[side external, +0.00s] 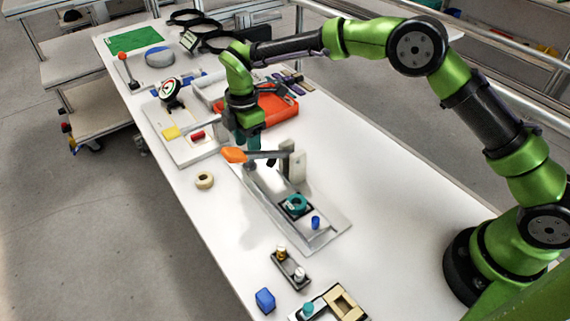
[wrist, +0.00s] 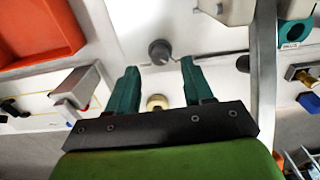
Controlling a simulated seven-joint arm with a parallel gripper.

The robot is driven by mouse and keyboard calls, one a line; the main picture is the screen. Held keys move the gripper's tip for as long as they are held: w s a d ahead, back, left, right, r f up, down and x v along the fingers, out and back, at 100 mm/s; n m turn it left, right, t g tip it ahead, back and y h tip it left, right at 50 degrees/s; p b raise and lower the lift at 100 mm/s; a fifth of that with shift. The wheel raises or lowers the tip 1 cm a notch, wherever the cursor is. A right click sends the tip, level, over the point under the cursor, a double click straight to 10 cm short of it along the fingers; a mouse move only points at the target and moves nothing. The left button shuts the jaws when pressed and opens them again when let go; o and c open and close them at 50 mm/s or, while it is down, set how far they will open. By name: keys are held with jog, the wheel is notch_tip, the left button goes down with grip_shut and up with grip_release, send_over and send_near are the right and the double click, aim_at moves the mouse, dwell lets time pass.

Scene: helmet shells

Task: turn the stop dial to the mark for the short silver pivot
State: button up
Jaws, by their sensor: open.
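In the wrist view the stop dial (wrist: 160,51) is a dark grey round knob on a pale plate, with thin marks beside it too small to read. In the side view my gripper (side external: 247,150) points down beside the orange-ended lever (side external: 234,155), and the dial cannot be made out there. A small dark holder in the side view carries a gold-topped pin (side external: 281,251) and a silver-topped pin (side external: 299,274).
The lever's post (side external: 298,165) stands close to my gripper. A teal ring (side external: 295,204) and a blue cylinder (side external: 315,222) sit on the grey base plate (side external: 335,236). The table's right side is clear.

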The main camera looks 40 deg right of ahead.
notch_tip(320, 180, up, 12)
jog(key=shift+r, duration=0.25)
dwell(0.3)
